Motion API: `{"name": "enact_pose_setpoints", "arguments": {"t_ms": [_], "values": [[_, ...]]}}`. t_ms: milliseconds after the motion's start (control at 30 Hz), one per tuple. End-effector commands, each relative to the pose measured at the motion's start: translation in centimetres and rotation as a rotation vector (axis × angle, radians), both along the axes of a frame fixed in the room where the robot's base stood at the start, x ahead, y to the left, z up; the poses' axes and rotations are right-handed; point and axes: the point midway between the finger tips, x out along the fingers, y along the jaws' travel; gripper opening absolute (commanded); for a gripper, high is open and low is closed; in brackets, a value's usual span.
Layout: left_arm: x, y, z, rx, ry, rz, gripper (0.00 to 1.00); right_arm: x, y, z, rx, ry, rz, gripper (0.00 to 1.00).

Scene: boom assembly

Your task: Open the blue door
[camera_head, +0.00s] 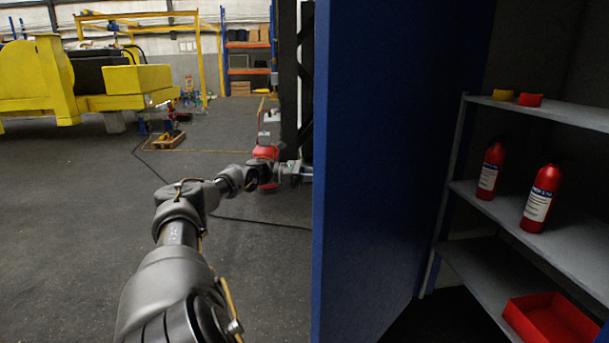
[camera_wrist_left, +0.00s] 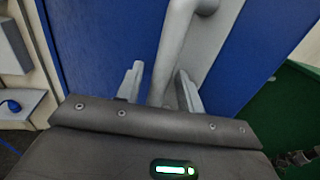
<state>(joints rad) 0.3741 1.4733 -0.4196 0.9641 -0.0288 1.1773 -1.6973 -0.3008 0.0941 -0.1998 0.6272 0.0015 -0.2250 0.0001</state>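The blue door (camera_head: 395,150) stands swung open in the head view, its near vertical edge towards me and a shelved cabinet interior showing to its right. My left arm reaches along the door's left side, and my left gripper (camera_head: 300,171) is beside it, partly hidden by the door edge. In the left wrist view the door (camera_wrist_left: 105,45) fills the background. A grey bar handle (camera_wrist_left: 176,40) runs down between the two fingers of my left gripper (camera_wrist_left: 160,88). The fingers are apart, with a visible gap on the left of the handle. My right gripper is not in view.
Inside the cabinet are grey shelves (camera_head: 560,240) with two red fire extinguishers (camera_head: 540,200) and a red bin (camera_head: 552,318). Yellow machinery (camera_head: 95,85) stands at the back left. The dark floor (camera_head: 70,220) left of my arm is clear.

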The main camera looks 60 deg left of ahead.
Motion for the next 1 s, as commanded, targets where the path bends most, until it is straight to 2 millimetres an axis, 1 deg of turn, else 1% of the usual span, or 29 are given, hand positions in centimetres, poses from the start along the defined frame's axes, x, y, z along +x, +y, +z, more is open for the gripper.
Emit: {"name": "enact_pose_setpoints", "arguments": {"t_ms": [133, 333, 400, 633, 700, 800, 1000], "values": [[-0.8, 0.6, -0.5, 0.001, 0.004, 0.004, 0.37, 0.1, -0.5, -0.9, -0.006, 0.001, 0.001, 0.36], [-2.1, 1.5, -0.5, 0.005, 0.005, 0.000, 0.37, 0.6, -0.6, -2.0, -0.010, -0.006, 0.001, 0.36], [-2.6, 1.9, -0.3, 0.001, 0.005, 0.001, 0.37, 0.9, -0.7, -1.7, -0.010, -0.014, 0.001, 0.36], [-4.2, 3.0, -0.2, 0.002, 0.005, 0.002, 0.37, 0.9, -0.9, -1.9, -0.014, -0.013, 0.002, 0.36], [-5.4, 3.9, 0.1, 0.001, 0.002, 0.005, 0.37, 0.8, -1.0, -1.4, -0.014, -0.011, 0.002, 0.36], [-6.8, 4.8, -0.1, 0.001, 0.002, 0.004, 0.37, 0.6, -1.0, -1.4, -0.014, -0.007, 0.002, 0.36], [-8.3, 5.9, 0.0, 0.002, -0.001, 0.002, 0.37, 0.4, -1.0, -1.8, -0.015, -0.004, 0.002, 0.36]]}}
